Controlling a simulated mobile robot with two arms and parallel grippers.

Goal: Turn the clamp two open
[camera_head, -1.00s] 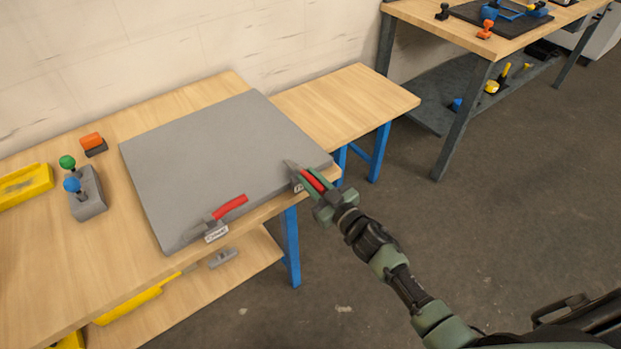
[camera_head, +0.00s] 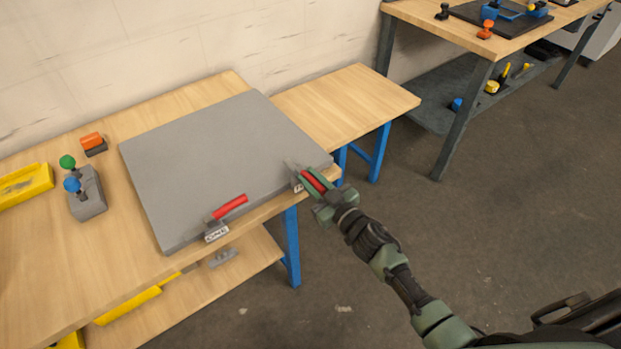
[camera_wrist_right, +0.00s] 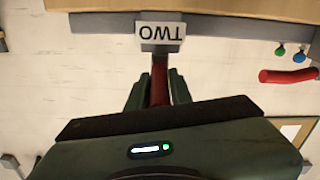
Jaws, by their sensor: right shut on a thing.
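Clamp two has a red handle (camera_head: 314,182) and sits at the right front corner of the grey plate (camera_head: 220,150). Its white label reading TWO (camera_wrist_right: 161,31) shows upside down in the right wrist view. My right gripper (camera_head: 316,184) is shut on this red handle, which also shows between the fingers in the right wrist view (camera_wrist_right: 159,82). The other clamp, with a red handle (camera_head: 230,207) and a white label, is at the plate's front left corner. My left gripper is in neither view.
The plate lies on a wooden bench (camera_head: 345,105). To its left are a grey block with green and blue knobs (camera_head: 87,195), an orange-topped piece (camera_head: 92,142) and a yellow tray (camera_head: 25,186). Another table (camera_head: 445,27) stands at the back right.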

